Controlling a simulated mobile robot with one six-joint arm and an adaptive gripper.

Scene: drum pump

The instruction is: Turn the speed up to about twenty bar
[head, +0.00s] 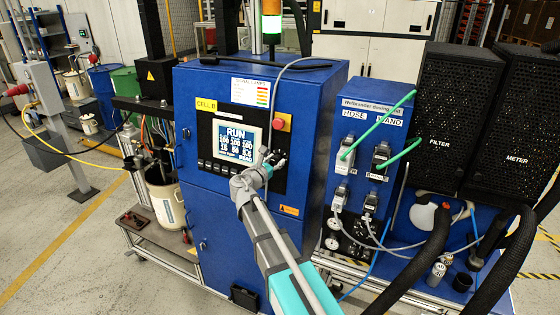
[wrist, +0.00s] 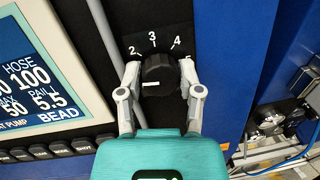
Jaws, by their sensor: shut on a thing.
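A black rotary knob (wrist: 160,82) sits on the dark panel in the wrist view, with white numbers 2, 3 and 4 arced above it. My gripper (wrist: 160,70) has one finger on each side of the knob and is shut on it. A small pale mark shows on the knob's face, but I cannot tell which number it points to. In the head view my gripper (head: 268,161) is at the panel just right of the lit screen (head: 236,140), and hides the knob. The screen reads RUN above rows of numbers, too small to read surely.
The blue cabinet (head: 215,225) carries the screen, a row of buttons (wrist: 50,152) and a red emergency stop (head: 278,124). Right of it stand a hose and wand box (head: 365,106) with green tubes and cables, and thick black hoses (head: 425,255). Open floor lies at left.

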